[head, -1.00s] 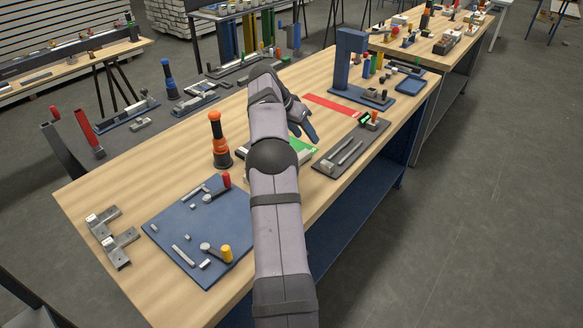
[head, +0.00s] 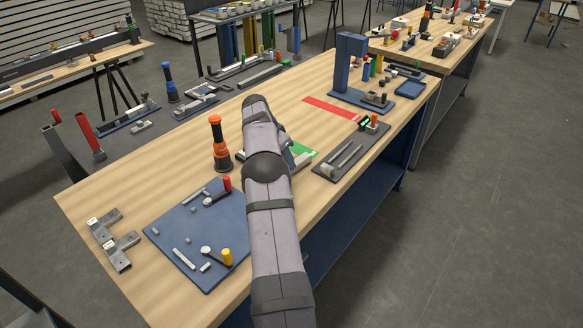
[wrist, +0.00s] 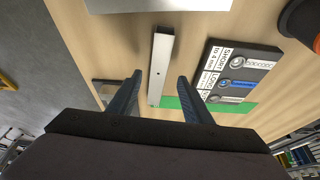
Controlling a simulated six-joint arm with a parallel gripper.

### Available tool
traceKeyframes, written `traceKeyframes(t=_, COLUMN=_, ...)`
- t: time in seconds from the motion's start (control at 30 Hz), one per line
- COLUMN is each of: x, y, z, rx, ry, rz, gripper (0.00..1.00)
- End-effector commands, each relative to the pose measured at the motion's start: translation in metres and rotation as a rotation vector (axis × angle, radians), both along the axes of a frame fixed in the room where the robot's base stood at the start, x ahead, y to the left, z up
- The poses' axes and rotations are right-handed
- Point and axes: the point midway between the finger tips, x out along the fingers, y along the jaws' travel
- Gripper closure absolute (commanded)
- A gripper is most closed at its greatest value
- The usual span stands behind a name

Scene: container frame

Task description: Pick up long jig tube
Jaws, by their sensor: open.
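The long jig tube is most likely the pale grey metal bar (wrist: 161,55) in the wrist view. It lies lengthwise ahead of my gripper, its near end over or beside a green patch (wrist: 175,102). My gripper (wrist: 160,76) is open, with one dark finger on each side of the bar and gaps between; neither finger visibly touches it. In the head view my own arm hides most of the gripper and the bar.
A dark board with SHORT and LONG labels (wrist: 236,70) lies right of the bar. A pale block (wrist: 157,5) lies beyond it. An orange-topped black tool (head: 220,145) stands left of my arm.

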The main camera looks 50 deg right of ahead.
Motion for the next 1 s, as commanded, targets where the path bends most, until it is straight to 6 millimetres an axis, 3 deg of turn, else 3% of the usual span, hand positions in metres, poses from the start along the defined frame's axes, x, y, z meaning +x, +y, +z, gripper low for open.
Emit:
traceKeyframes(t=0.3, x=-0.005, y=-0.014, z=-0.031, rx=0.002, ry=0.002, rz=-0.001, gripper=0.55)
traceKeyframes(t=0.67, x=-0.005, y=-0.016, z=-0.038, rx=0.0, ry=0.0, rz=0.0, gripper=0.55)
traceKeyframes(t=0.7, x=-0.005, y=-0.016, z=-0.038, rx=0.0, ry=0.0, rz=0.0, gripper=0.57)
traceKeyframes(t=0.9, x=-0.005, y=-0.016, z=-0.038, rx=0.001, ry=0.001, rz=0.0, gripper=1.0)
traceKeyframes(t=1.0, x=-0.004, y=-0.016, z=-0.037, rx=0.0, ry=0.0, rz=0.0, gripper=1.0)
